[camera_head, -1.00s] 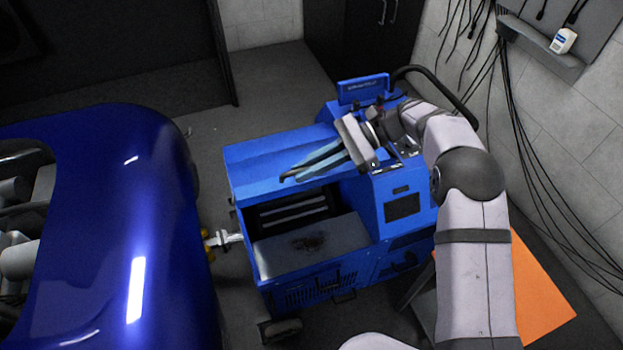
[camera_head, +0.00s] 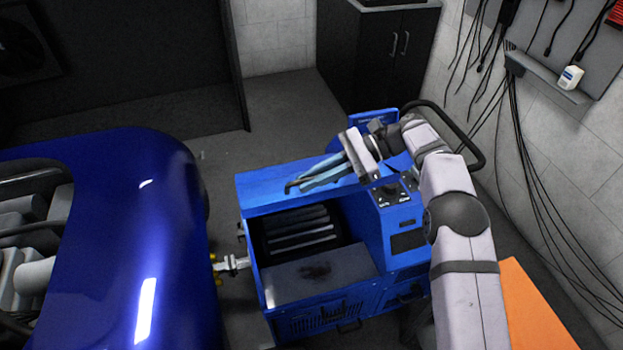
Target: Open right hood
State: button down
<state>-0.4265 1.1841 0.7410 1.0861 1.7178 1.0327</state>
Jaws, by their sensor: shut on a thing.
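The hub dynamometer (camera_head: 403,247) is a blue machine standing on the floor in the middle of the head view. Its hood (camera_head: 262,190) is a blue panel along the top, partly raised, with a dark slatted opening below it. My gripper (camera_head: 292,186) reaches in from the right, its long fingers lying across the hood. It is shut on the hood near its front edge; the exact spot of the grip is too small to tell.
A shiny blue car (camera_head: 110,230) with its engine bay open stands close on the left, joined to the machine by a metal coupling (camera_head: 232,264). Dark cabinets (camera_head: 385,55) stand behind. Black cables (camera_head: 545,170) hang on the right wall. An orange panel (camera_head: 530,310) is at lower right.

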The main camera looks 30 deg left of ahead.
jog(key=c, duration=1.8)
grip_release()
notch_tip(320, 180, up, 8)
jog(key=shift+r+b, duration=0.15)
jog(key=shift+b, duration=0.75)
jog(key=shift+r, duration=0.85)
